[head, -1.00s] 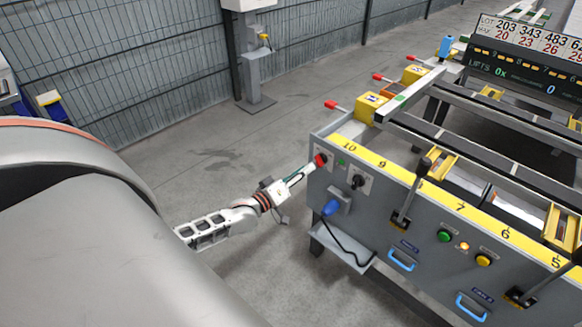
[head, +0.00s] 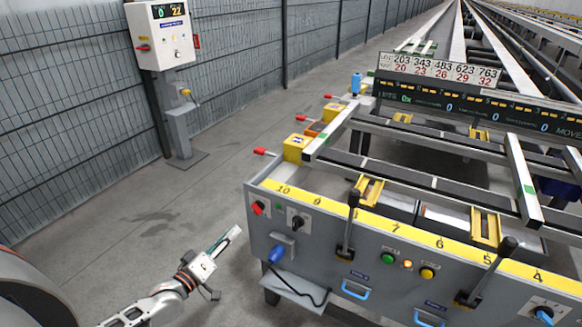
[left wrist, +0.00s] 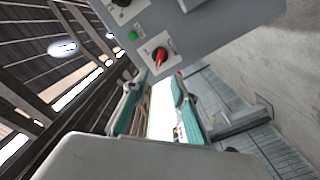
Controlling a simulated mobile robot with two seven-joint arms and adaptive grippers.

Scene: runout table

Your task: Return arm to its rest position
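My left gripper (head: 228,240) is just left of the runout table's grey front panel (head: 350,262), below the red knob (head: 258,208) and apart from it. In the left wrist view, the two teal-lined fingers of the left gripper (left wrist: 155,98) stand apart with nothing between them. The red knob also shows in that view (left wrist: 161,58), on its light plate beyond the fingertips. My left arm reaches in from the lower left of the head view. My right gripper is not in view.
The panel carries a black switch (head: 298,222), a blue plug (head: 277,254), levers and blue handles. A small shelf (head: 290,285) juts out low. A control box on a post (head: 160,35) stands by the mesh fence (head: 60,110). The floor (head: 130,210) left of the table is clear.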

